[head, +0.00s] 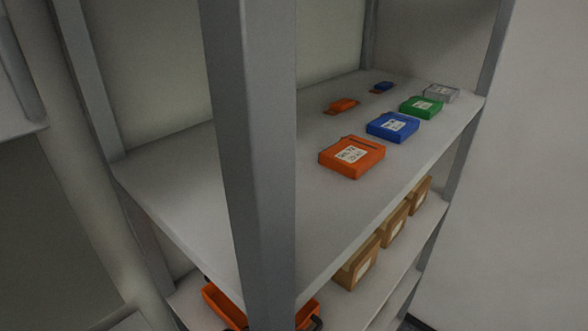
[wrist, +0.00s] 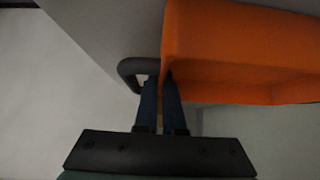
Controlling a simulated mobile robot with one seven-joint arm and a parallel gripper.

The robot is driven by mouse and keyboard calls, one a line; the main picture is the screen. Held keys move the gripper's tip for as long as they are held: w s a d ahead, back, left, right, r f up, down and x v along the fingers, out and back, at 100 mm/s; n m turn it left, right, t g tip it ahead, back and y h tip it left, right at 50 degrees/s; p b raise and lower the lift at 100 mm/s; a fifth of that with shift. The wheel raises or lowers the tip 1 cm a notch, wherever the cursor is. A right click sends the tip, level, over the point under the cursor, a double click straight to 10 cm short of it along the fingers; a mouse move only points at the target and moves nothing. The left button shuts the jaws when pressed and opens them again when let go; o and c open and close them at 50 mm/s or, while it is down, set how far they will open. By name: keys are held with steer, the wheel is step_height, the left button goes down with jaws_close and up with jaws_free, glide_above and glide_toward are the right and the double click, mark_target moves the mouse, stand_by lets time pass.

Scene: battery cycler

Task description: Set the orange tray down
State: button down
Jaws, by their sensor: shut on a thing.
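The orange tray (wrist: 225,45) fills the upper right of the wrist view. A dark looped handle (wrist: 128,72) stands out from its left end. My gripper (wrist: 160,85) is shut on the tray at this handle end; the fingers hide part of the handle. In the head view the orange tray (head: 221,306) is low, at the level of the lower shelf, partly hidden by the front post and cut off by the picture's bottom edge. Whether its base touches the shelf cannot be seen. My gripper is not clearly visible in the head view.
The grey front post (head: 255,170) stands before the tray. The upper shelf (head: 190,190) is above it, bearing orange (head: 352,157), blue (head: 392,127) and green (head: 421,107) boxes. Cardboard bins (head: 358,263) stand on the lower shelf (head: 385,310), right of the tray.

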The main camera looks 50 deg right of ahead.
steer(key=c, duration=1)
jaws_free()
steer(key=shift+r, duration=0.1)
steer(key=b+v, duration=0.1)
steer(key=v, duration=1.1)
